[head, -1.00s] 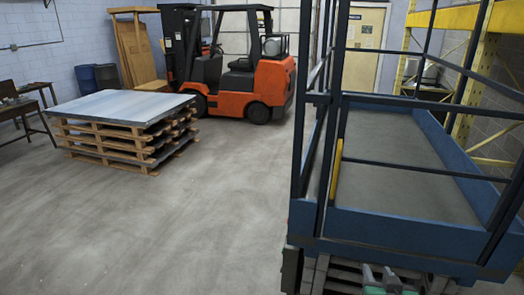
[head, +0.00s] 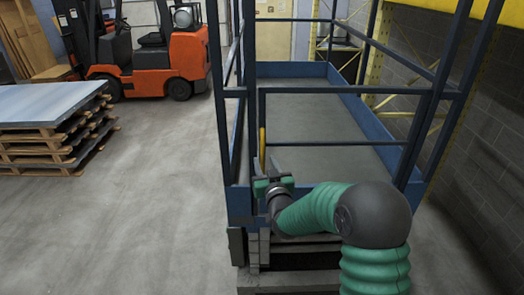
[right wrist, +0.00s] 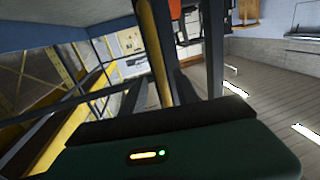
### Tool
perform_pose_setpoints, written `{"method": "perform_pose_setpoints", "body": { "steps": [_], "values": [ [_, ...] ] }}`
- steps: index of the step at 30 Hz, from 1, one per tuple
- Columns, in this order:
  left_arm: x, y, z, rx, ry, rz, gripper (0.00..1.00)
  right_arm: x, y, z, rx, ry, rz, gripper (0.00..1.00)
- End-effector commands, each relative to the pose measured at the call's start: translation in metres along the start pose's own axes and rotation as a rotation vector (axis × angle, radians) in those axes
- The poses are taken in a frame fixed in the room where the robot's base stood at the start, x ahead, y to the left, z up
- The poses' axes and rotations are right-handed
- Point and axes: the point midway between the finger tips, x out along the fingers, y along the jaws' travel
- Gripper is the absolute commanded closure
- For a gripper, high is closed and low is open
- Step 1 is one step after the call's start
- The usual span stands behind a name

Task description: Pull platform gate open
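The blue lift platform (head: 310,105) stands ahead with dark railings around its deck. Its gate (head: 345,143) spans the near end as dark rails and looks closed. A yellow handle (head: 262,148) stands upright at the gate's left side. My right gripper (head: 266,182) is at the gate's lower left, just below the visible part of the handle. I cannot tell whether it touches the handle or whether its fingers are closed. In the right wrist view a yellow bar (right wrist: 155,45) rises close beyond the green gripper body. My left gripper is not in view.
An orange forklift (head: 160,52) and stacked pallets (head: 55,140) topped with a pale sheet (head: 45,104) stand at the left. Open concrete floor (head: 150,215) lies left of the platform. A block wall (head: 490,125) and yellow racking stand at the right.

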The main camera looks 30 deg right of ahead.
Motion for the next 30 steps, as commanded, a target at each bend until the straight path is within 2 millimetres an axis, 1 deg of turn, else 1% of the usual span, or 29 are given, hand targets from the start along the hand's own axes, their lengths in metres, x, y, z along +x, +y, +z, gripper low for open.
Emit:
{"method": "perform_pose_setpoints", "body": {
  "steps": [1,3,6,9,15,23,24,30],
  "values": [
    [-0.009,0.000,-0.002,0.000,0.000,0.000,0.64,0.010,0.000,-0.003,0.002,-0.002,0.000,0.64],
    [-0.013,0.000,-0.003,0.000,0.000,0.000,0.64,0.021,0.000,-0.004,0.000,0.001,0.000,0.64],
    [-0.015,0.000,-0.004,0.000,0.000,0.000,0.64,0.031,0.000,-0.002,-0.001,0.000,-0.001,0.64],
    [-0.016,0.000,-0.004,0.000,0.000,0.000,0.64,0.035,0.000,-0.001,0.000,0.000,0.000,0.64],
    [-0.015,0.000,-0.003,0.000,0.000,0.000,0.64,0.035,0.000,0.000,-0.001,0.000,0.000,0.64],
    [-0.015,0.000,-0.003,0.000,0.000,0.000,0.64,0.035,0.000,0.000,-0.001,0.000,0.000,0.98],
    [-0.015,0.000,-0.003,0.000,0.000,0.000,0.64,0.035,0.001,0.000,-0.001,0.000,0.000,1.00],
    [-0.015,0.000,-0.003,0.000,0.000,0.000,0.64,0.035,0.001,0.000,0.000,0.000,0.000,1.00]
  ]
}}
